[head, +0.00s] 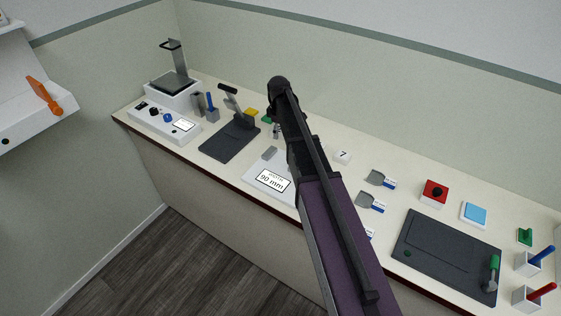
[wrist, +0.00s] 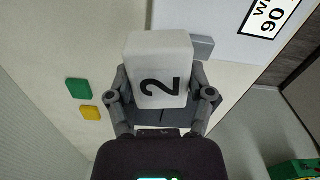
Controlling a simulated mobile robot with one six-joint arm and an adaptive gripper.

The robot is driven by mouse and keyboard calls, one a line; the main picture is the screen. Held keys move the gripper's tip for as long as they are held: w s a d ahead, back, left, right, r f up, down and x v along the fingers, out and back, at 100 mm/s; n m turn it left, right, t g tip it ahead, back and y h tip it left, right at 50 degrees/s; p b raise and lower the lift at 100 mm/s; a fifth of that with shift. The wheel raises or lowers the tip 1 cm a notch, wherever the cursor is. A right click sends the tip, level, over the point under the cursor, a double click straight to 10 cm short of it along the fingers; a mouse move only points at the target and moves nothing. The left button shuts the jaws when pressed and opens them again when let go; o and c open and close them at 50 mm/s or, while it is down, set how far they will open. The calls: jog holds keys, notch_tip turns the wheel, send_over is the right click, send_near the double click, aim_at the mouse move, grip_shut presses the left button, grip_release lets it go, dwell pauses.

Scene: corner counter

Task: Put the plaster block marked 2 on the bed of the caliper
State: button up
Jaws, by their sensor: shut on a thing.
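The white plaster block marked 2 (wrist: 160,55) is held between the fingers of my gripper (wrist: 162,98) in the wrist view, its black numeral facing the camera. In the head view my arm hides the block, and only a bit of my gripper (head: 276,131) shows. The caliper (head: 254,180) is a white unit with a grey jaw (head: 269,153) and a display reading 90 mm; my arm covers its right part. In the wrist view the caliper (wrist: 232,42) lies just beyond the block, at upper right. I cannot tell whether they touch.
Another white numbered block (head: 342,157) stands right of my arm. A dark lever press (head: 232,138) stands left of the caliper. Green (wrist: 79,88) and yellow (wrist: 91,113) pads lie nearby. A dark board (head: 445,258) and a red button box (head: 434,193) are at right.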

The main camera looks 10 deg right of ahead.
notch_tip(320, 180, up, 2)
jog(key=m+p, duration=0.2)
send_over(282, 161)
jog(key=shift+r, duration=0.15)
notch_tip(282, 161, down, 6)
jog(key=b, duration=0.6)
jog(key=shift+f, duration=0.25)
dwell(0.3)
jog(key=shift+f+b, duration=1.8)
jog(key=shift+b, duration=0.2)
jog(key=shift+f, duration=0.15)
jog(key=o, duration=1.2)
jog(key=shift+o, duration=0.2)
